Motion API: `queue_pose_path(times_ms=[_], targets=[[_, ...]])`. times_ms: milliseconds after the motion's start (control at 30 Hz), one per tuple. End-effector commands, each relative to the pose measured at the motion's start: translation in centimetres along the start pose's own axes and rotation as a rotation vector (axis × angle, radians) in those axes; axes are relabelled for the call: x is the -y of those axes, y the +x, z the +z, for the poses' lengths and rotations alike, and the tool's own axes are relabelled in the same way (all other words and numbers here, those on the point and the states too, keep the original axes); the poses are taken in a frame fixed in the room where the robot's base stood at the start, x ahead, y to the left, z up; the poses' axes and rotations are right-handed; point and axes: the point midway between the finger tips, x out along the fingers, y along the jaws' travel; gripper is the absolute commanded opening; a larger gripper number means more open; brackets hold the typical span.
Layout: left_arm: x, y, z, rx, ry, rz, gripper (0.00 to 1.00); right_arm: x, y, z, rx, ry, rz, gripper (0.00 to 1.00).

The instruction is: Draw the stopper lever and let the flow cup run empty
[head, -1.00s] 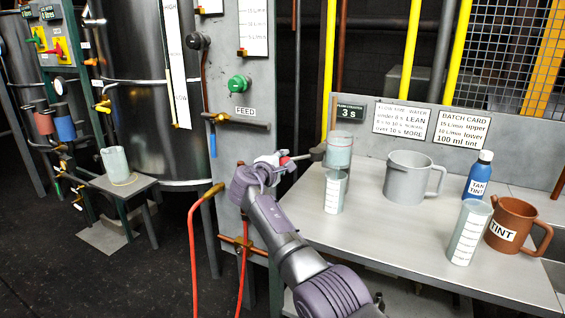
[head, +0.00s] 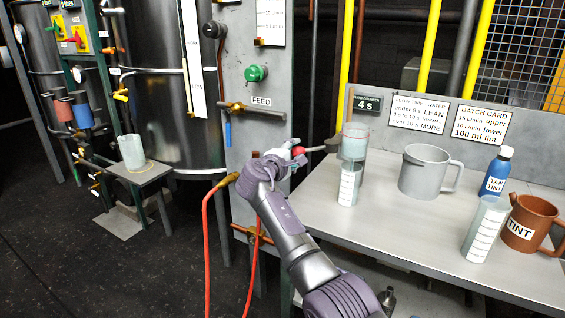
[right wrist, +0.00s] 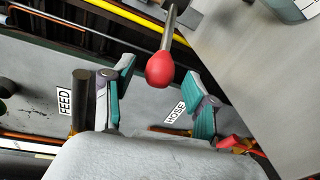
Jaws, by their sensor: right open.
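The stopper lever (head: 320,148) runs left from the cup and ends in a red knob, which also shows in the right wrist view (right wrist: 160,71). My right gripper (head: 287,153) is open at the knob. In the right wrist view its teal-padded fingers (right wrist: 160,78) stand on either side of the knob, with gaps. My left gripper is out of view.
The bench (head: 415,222) also holds a grey jug (head: 424,172), a blue tint bottle (head: 496,172), another cylinder (head: 485,230) and a brown TINT jug (head: 530,225). The flow counter (head: 367,104) reads 4 s. A feed panel (head: 255,125) stands left of the lever.

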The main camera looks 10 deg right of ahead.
Motion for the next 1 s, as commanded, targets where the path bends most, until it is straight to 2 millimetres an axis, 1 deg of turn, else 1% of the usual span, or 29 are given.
queue_pose_path(times_ms=[100, 300, 433, 600, 1000], targets=[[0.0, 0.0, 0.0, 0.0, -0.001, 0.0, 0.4, 0.1, -2.5, -0.2, -0.005, 0.004, 0.0, 0.58], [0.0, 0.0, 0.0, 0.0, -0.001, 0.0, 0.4, 0.1, -6.5, -0.1, -0.003, 0.003, -0.003, 0.58], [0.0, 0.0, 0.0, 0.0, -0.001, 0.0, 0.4, 0.1, -8.4, -0.1, -0.003, 0.002, -0.003, 0.58], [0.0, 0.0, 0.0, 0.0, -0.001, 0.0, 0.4, 0.1, -9.4, 0.0, -0.001, 0.001, -0.004, 0.58], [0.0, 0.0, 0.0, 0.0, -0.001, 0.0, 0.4, 0.1, -9.5, 0.0, -0.001, 0.001, -0.003, 0.58]])
